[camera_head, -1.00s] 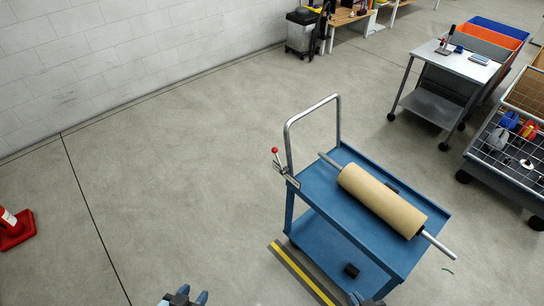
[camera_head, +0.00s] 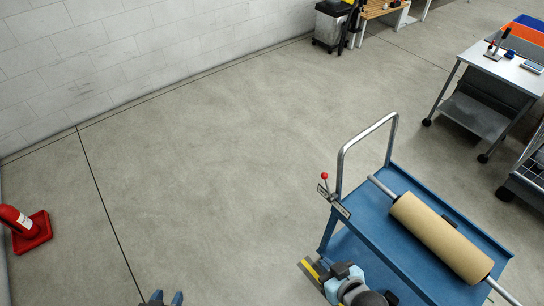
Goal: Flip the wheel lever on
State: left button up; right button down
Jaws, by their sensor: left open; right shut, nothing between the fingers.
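The wheel lever (camera_head: 325,184) is a short thin rod with a red ball on top. It stands up from a small labelled plate at the left corner of the blue cart (camera_head: 400,255), beside the foot of the metal handle. My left gripper (camera_head: 164,298) is at the bottom edge, its two blue fingers apart and empty, well left of the cart. My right gripper (camera_head: 338,270) is at the near left side of the cart, below the lever and apart from it. It is shut and empty; its fingertips are hard to make out.
A brown roll (camera_head: 440,236) on a metal bar lies across the cart top, its bar overhanging the front. A grey side table (camera_head: 500,72) stands at the upper right. The floor between is clear.

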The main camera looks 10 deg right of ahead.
aim_at(327, 185)
jog(key=i+j+u, duration=0.25)
jog(key=i, duration=0.5)
jog(key=i+u, duration=0.2)
jog(key=i, duration=0.55)
jog(key=i+z, duration=0.3)
jog(key=z, duration=0.15)
jog(key=i+j+z, duration=0.25)
jog(key=z, duration=0.15)
jog(key=i+j+z, duration=0.3)
jog(key=z, duration=0.15)
jog(key=i+j+z, duration=0.15)
jog(key=z, duration=0.3)
jog(key=i+j+z, duration=0.1)
jog(key=j+z, duration=0.15)
jog(key=z, duration=0.2)
jog(key=j+z, duration=1.15)
